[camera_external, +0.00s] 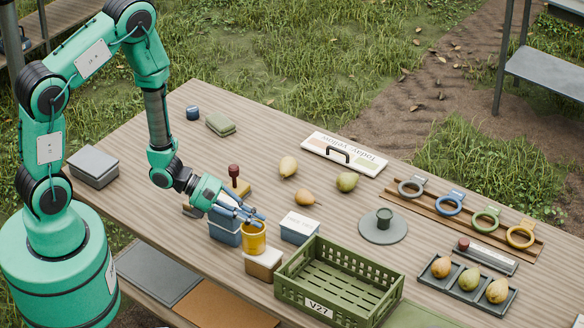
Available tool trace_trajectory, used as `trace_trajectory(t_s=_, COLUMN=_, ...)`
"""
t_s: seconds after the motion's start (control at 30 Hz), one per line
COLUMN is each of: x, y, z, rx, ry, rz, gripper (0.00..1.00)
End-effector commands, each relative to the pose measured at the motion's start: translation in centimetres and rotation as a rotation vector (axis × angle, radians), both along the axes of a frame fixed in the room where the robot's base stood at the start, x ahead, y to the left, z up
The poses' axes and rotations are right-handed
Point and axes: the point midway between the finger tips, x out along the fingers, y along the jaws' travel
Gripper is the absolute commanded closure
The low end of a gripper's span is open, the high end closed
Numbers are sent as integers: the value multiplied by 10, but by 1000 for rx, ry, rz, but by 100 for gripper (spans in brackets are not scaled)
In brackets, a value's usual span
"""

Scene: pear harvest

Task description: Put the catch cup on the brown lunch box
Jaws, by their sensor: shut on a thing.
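The catch cup is a yellow cup (252,239), upright at the front middle of the table. My gripper (257,219) reaches in from the left and is shut on the cup's upper part; its fingers hide some of the rim. The brown lunch box (264,268) is directly below the cup, its top partly covered by it. The cup's bottom appears at the box's top; I cannot tell whether it touches or hovers just above.
A blue box (225,236) stands close left of the cup, a pale-lidded box (299,228) to the right. A green crate (340,283) is at the front right. Several pears, including one near the middle (305,197), lie behind.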

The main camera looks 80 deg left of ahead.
Motion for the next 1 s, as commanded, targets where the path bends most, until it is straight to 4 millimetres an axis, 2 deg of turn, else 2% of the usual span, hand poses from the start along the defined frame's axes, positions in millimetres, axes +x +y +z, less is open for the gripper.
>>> trace_trajectory(t_s=0.17, x=0, y=0, z=-3, rx=0, ry=0, rz=0, gripper=100)
trace_trajectory(t_s=0.2, x=0, y=0, z=-3, rx=0, ry=0, rz=0, gripper=84)
trace_trajectory(t_s=0.27, x=0, y=0, z=-3, rx=0, ry=0, rz=0, gripper=72)
trace_trajectory(t_s=0.3, x=0, y=0, z=-3, rx=0, ry=0, rz=0, gripper=71)
trace_trajectory(t_s=0.77, x=0, y=0, z=1, rx=0, ry=0, rz=0, gripper=71)
trace_trajectory(t_s=1.0, x=-14, y=8, z=8, rx=0, ry=0, rz=2, gripper=71)
